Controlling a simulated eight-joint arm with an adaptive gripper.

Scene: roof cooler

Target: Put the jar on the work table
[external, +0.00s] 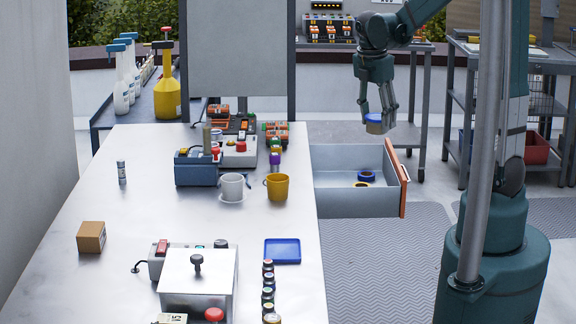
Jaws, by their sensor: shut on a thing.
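My gripper (377,113) points down and is shut on a small, squat round object with blue on it, which I take to be the jar (374,127). It is held in the air above the open drawer, to the right of the work table. The fingers hide part of the jar. The long pale work table (130,225) fills the left and middle of the external view.
The open drawer (338,210) has an orange front and holds blue and yellow rings. On the table are a white mug (231,187), a yellow mug (277,187), a blue tray (282,251), a cardboard box (91,237) and several small jars (268,281).

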